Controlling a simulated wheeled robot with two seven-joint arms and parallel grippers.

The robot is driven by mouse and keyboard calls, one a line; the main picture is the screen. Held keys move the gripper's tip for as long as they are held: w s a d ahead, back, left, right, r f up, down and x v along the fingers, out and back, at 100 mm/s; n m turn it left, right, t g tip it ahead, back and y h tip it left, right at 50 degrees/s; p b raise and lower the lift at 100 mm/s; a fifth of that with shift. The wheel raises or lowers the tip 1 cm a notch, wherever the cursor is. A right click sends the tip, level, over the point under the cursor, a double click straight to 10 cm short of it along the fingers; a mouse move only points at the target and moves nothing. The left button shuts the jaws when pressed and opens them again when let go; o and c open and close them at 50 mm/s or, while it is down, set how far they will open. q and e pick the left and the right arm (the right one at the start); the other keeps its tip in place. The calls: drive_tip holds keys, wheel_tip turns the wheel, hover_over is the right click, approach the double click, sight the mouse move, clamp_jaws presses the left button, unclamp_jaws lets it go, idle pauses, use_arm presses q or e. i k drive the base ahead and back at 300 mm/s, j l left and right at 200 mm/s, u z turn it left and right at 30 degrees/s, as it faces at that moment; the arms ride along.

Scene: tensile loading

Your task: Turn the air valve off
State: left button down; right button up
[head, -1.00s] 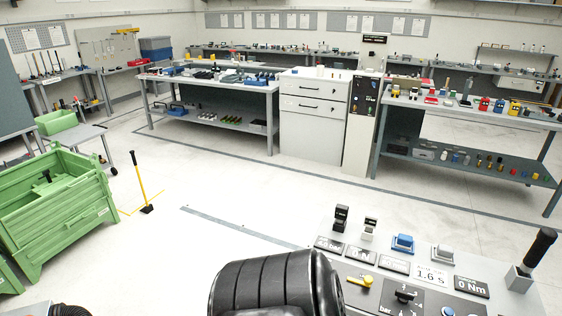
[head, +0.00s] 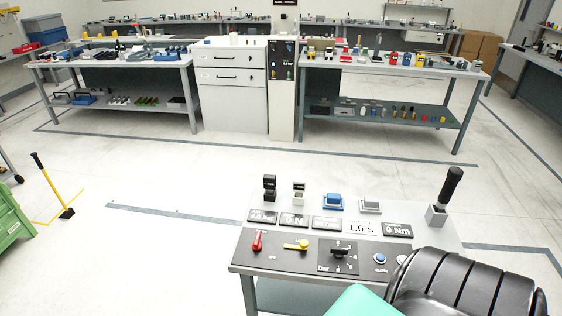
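A control bench (head: 234,262) stands in front of me with a dark panel of controls. A red lever handle (head: 257,241) sits at the panel's left end, pointing up and away from me. A yellow lever handle (head: 296,245) lies sideways to its right. A black rotary knob (head: 340,252) on a scale marked bar is further right. No readable label shows which one is the air valve. Neither gripper shows in the head view. A black ribbed arm link of mine covers the bench's lower right.
Small displays, one reading 1.6 s (head: 361,228) and one 0 Nm (head: 397,230), line the bench behind the panel. A blue button (head: 380,258) and a tall black-handled lever (head: 446,195) are at its right. Open floor lies beyond and left; a green crate (head: 12,228) is at the left edge.

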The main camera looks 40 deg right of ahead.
sight(256, 246)
drive_tip(key=z, duration=1.2)
